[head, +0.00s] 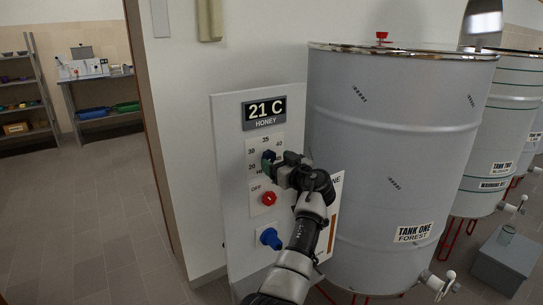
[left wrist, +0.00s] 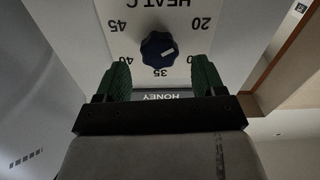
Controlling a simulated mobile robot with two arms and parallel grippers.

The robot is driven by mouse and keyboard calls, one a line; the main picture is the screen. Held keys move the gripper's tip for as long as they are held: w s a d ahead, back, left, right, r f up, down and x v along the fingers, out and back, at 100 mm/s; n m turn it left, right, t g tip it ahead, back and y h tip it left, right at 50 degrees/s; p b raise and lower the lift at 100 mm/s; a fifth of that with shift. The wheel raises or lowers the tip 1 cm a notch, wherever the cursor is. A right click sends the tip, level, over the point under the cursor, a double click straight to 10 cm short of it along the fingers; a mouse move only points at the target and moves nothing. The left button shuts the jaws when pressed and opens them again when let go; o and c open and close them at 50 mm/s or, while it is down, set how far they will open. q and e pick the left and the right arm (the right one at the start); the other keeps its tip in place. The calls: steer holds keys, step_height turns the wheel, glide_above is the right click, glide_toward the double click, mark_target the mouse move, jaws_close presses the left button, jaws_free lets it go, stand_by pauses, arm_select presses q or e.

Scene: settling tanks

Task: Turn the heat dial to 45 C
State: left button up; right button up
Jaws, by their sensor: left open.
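The heat dial (left wrist: 158,48) is a dark blue ribbed knob on a white plate (left wrist: 95,12), marked HEAT C with numbers from 20 to 45. The plate appears upside down in the left wrist view. A small pale mark on the dial seems to lie between 30 and 35. In the head view the dial (head: 268,156) shows just left of my left gripper (head: 275,161). In the left wrist view the green fingers of my left gripper (left wrist: 161,66) are open, one either side of the dial, with gaps. My right gripper is out of view.
A display (head: 264,111) above the dial reads 21 C, HONEY. A red knob (head: 269,199) beside OFF and a blue knob (head: 271,238) sit below. Tank one (head: 390,150) stands close right of the panel (head: 229,170). Open floor (head: 100,220) lies left.

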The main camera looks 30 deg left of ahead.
mark_target(271, 158)
arm_select(q)
steer(key=shift+x, duration=1.7)
steer(key=c, duration=0.9)
